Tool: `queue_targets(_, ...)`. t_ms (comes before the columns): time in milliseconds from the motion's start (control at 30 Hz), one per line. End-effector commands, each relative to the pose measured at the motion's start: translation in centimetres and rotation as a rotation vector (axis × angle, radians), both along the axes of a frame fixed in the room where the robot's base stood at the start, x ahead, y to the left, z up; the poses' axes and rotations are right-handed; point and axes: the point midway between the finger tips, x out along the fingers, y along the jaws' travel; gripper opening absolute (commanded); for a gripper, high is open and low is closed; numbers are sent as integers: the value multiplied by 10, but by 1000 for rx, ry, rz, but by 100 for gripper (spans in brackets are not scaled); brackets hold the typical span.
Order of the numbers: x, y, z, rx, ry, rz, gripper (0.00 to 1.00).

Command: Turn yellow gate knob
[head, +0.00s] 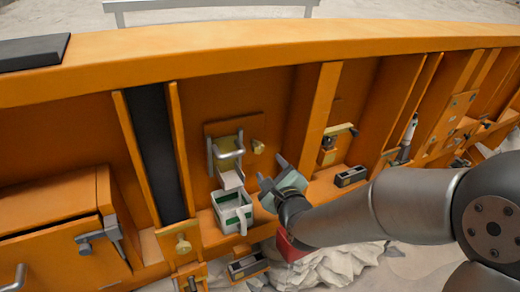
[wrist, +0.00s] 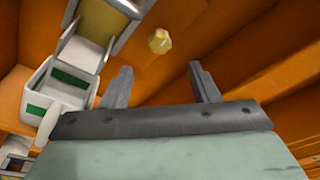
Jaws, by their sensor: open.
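A small yellow knob (head: 257,146) sits on the orange back panel, just right of a yellowish gate plate with a grey handle (head: 230,152). In the wrist view the knob (wrist: 159,41) shows beyond and between my two fingertips, apart from them. My gripper (head: 272,172) is open and empty, below and slightly right of the knob in the head view. Its two grey fingers also show in the wrist view (wrist: 160,68). A second yellow knob (head: 183,246) sits lower left on an orange block.
A pale container with green inside (head: 233,222) stands on the ledge under a pale chute (head: 231,180), close left of my gripper. An orange upright post (head: 318,115) stands to the right. A dark block (head: 350,177) lies on the ledge further right.

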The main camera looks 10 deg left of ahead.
Motion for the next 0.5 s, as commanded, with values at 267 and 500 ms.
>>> queue_targets(267, 53, 30, 2, 1, 2, 1, 55)
queue_targets(500, 82, 46, 1, -1, 0, 1, 55)
